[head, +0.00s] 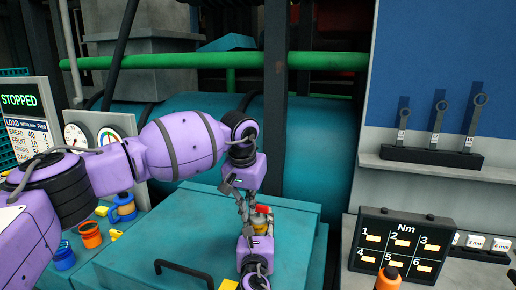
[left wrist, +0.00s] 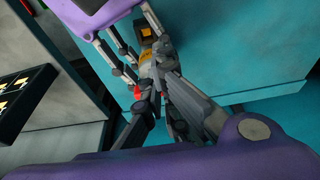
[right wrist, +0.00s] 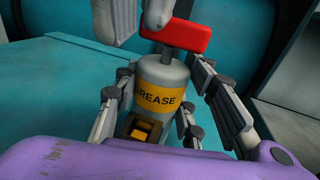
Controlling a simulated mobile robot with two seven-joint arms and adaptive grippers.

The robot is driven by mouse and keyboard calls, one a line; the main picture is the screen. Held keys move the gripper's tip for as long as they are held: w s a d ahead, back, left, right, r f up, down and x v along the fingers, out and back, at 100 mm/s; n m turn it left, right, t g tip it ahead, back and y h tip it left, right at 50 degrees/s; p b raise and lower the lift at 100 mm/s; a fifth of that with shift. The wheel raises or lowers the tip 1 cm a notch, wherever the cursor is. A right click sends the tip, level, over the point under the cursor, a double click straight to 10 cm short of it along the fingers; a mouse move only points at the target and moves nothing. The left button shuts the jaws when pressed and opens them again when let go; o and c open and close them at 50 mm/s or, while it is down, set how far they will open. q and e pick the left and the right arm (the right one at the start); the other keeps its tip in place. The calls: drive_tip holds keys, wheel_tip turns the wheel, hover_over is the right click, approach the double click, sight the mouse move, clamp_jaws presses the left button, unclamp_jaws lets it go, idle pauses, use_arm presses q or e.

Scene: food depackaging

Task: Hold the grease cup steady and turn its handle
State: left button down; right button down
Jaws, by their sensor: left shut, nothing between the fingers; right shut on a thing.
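The grease cup (right wrist: 160,92) is a grey cylinder with a yellow GREASE band and a red T-shaped handle (right wrist: 178,36) on a stem at its top. It stands on the teal cover in the head view (head: 261,226). My right gripper (right wrist: 155,105) is shut on the cup, with fingers on both sides of its body. My left gripper (left wrist: 160,88) comes down from above, shut with nothing between its fingers. Its fingertips are beside the handle in the right wrist view; I cannot tell whether they touch. In the left wrist view its fingers hide most of the handle.
The teal cover (head: 140,262) has a black grab handle (head: 184,268). Blue and orange cups (head: 90,235) stand at the left. A torque panel marked Nm (head: 400,245) stands at the right. A dark post and green pipe (head: 330,60) are behind.

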use_arm(q)
drive_tip(key=shift+a, duration=0.1)
drive_tip(key=w+v, duration=0.1)
drive_tip(key=v, duration=0.5)
hover_over(260, 210)
drive_tip(key=s+a, duration=0.3)
drive_tip(key=shift+a+r, duration=0.1)
drive_tip(key=shift+a, duration=0.05)
drive_tip(key=shift+s+d+f, duration=0.2)
drive_tip(key=shift+d+f, duration=0.35)
drive_tip(key=shift+f, duration=0.45)
drive_tip(key=shift+s+d+f, duration=0.25)
drive_tip(key=shift+d+f, duration=0.25)
drive_tip(key=shift+f, duration=0.5)
drive_tip(key=shift+s+d+f, duration=0.2)
drive_tip(key=shift+d+f, duration=0.35)
drive_tip(key=shift+f, duration=0.45)
drive_tip(key=shift+w, duration=0.6)
